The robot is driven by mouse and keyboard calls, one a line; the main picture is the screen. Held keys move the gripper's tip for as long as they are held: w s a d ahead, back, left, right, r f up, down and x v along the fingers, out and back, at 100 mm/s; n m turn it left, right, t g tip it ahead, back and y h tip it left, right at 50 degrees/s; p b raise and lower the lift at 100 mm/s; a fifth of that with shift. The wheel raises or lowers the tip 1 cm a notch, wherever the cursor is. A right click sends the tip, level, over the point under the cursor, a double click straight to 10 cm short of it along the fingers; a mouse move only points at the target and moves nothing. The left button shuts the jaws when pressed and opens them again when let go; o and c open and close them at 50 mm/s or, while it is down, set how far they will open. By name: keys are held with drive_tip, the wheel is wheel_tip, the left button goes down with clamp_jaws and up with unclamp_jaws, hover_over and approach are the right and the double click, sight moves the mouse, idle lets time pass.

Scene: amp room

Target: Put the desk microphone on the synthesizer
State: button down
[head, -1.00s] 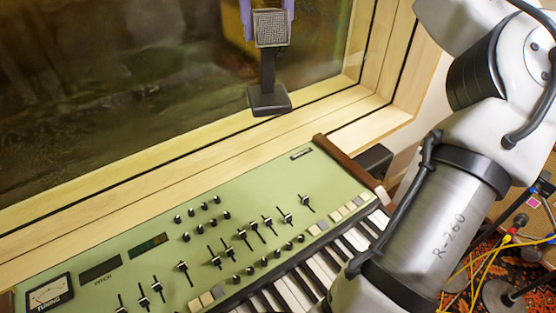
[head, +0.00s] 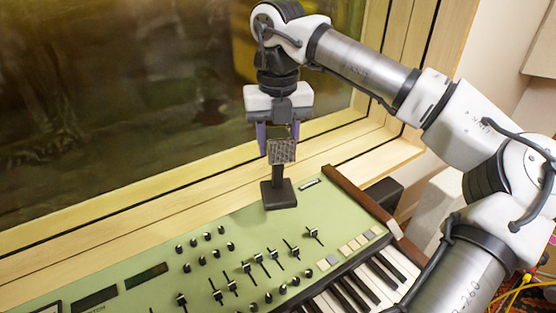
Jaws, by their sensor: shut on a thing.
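The desk microphone (head: 282,152) has a grey square mesh head, a dark stem and a black square base (head: 279,194). My gripper (head: 279,143) points down with its purple fingers shut on the microphone's head. The microphone is upright. Its base appears over the back right part of the green synthesizer panel (head: 229,232); I cannot tell whether it touches the panel or hangs just above it.
Knobs and sliders (head: 262,262) cover the panel in front of the microphone, with piano keys (head: 352,290) nearer. A brown wooden end cheek (head: 362,204) bounds the synthesizer on the right. A wooden window frame (head: 150,213) and glass stand behind. Cables (head: 522,290) lie at lower right.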

hover_over(278, 183)
drive_tip(key=shift+f, duration=2.45)
drive_tip(key=shift+f, duration=0.15)
drive_tip(key=c, duration=0.8)
unclamp_jaws()
drive_tip(key=shift+o, duration=0.2)
wheel_tip(278, 183, up, 12)
drive_tip(key=shift+r, duration=0.15)
